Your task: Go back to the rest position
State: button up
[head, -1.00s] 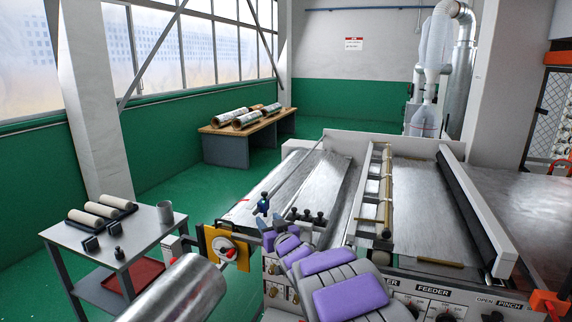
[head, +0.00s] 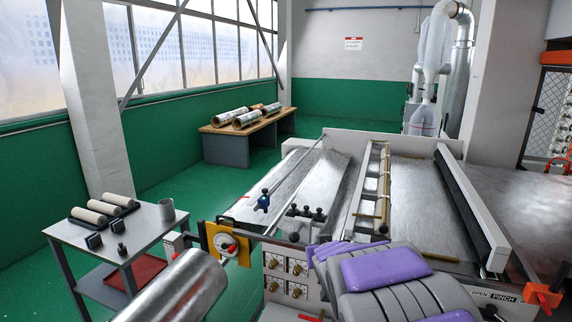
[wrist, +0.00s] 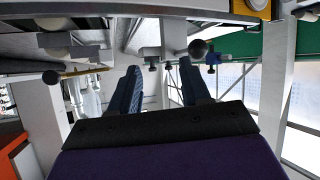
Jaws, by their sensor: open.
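My gripper (wrist: 158,72) shows in the wrist view with its two dark blue fingers spread apart. Nothing sits between them. In the head view my arm, grey with purple pads, is folded low at the bottom right of centre. The gripper's fingers cannot be made out there, hidden by the arm. The machine (head: 412,192) with its metal beds lies beyond the arm. In the wrist view the surroundings look upside down, with machine parts along the top.
A grey cart (head: 75,236) with several cream rollers and a cup (head: 167,210) stands at the left. A large metal cylinder (head: 175,292) fills the lower left. A small dark blue knob (head: 263,201) stands up from the machine's left edge. Foil rolls lie on a far bench (head: 226,147).

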jog(key=s+d+f+m+g+h, duration=0.1)
jog(key=s+d+f+g, duration=0.15)
jog(key=s, duration=0.75)
jog(key=s+d+f+m+g+h, duration=0.1)
jog(key=s+d+g, duration=0.3)
jog(key=s, duration=0.5)
jog(key=s+a+f+g+y, duration=0.1)
jog(key=s+g, duration=0.6)
jog(key=s, duration=2.3)
jog(key=shift+s+a+f+y, duration=0.15)
jog(key=shift+a+f+y, duration=0.15)
jog(key=shift+a+f, duration=0.2)
jog(key=shift+d+g, duration=0.1)
jog(key=shift+g, duration=0.15)
